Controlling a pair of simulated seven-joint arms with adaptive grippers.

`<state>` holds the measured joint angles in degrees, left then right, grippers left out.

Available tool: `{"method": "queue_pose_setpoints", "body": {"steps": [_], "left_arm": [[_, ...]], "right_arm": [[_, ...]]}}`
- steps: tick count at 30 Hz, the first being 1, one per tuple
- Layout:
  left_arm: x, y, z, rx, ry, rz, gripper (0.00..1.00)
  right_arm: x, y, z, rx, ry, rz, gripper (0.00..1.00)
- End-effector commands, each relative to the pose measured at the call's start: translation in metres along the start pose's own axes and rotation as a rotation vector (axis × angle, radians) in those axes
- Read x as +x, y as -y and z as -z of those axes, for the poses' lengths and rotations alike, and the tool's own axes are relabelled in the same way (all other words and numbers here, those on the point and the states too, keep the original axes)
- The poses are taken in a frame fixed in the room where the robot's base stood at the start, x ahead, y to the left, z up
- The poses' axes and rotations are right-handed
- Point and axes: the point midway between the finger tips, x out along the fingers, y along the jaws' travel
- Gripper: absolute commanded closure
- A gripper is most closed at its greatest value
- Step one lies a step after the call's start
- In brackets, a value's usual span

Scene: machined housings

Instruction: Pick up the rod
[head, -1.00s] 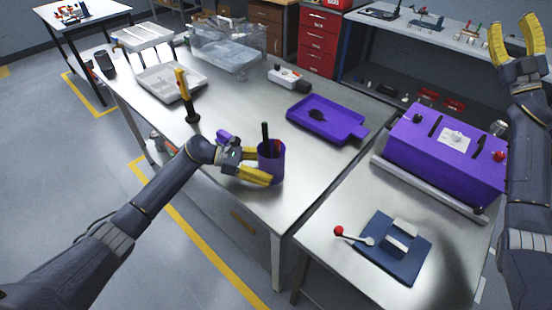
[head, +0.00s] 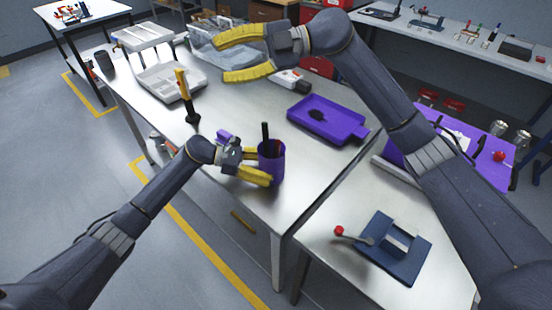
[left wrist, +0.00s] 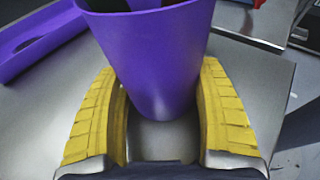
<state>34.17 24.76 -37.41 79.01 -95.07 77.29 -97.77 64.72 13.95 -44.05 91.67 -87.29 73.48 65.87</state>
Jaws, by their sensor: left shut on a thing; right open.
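A purple cup (head: 271,164) stands upright near the front edge of the metal table. A dark rod (head: 265,134) sticks up out of it, with a dark red item beside it; their lower ends are hidden in the cup. My left gripper (head: 262,168) is shut around the lower part of the cup. My right gripper (head: 224,60) is open and empty, above the far part of the table, up and left of the cup in the head view.
A purple tray (head: 345,128) lies right of the cup. A yellow-handled tool (head: 183,90) stands upright to the left, near a grey tray (head: 158,85). A clear bin is partly behind my right gripper. A blue fixture (head: 400,262) with a red-knobbed lever sits on the nearer right table.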

Motion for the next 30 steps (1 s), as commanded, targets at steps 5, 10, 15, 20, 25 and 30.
{"method": "queue_pose_setpoints", "body": {"steps": [5,10,15,20,25,30], "left_arm": [[0.0,0.0,0.0,0.0,0.0,0.0,0.46],[0.0,0.0,0.0,0.0,0.0,0.0,0.46],[0.0,0.0,0.0,0.0,0.0,0.0,0.46],[0.0,0.0,0.0,0.0,0.0,0.0,0.46],[0.0,0.0,0.0,0.0,0.0,0.0,0.46],[0.0,0.0,0.0,0.0,0.0,0.0,0.46]], "right_arm": [[0.088,0.065,0.025,0.012,0.085,0.353,0.58],[0.135,0.134,0.032,0.01,0.251,0.653,0.58],[0.15,0.196,0.026,-0.016,0.489,0.9,0.58],[0.142,0.24,0.011,-0.068,0.768,1.065,0.58],[0.116,0.266,-0.009,-0.158,1.101,1.157,0.58],[0.079,0.271,-0.028,-0.275,1.436,1.15,0.58]]}}
